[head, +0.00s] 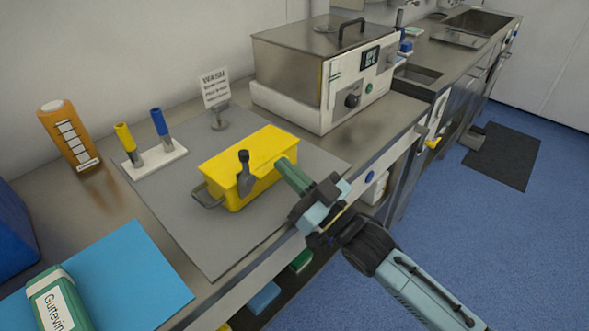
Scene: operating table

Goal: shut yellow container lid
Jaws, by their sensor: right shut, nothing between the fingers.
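The yellow container (262,178) stands on the grey mat, with a grey loop handle (207,198) at its left end. Its upper side shows as a plain yellow surface; I cannot tell the lid apart from the body or how far it is open. A dark latch-like piece with a black knob (244,166) stands up at its front side. My right gripper (297,181) is shut and empty at the container's right end. A green bar shows between gripper and container; I cannot tell whether they touch. My left gripper is not in view.
A grey mat (190,236) lies around the container. Behind stand a white holder (158,164) with yellow and blue-topped tools, a WASH sign (214,88) and a steel water bath (318,75). An orange bottle (68,135) stands left; a green box (60,300) lies front left.

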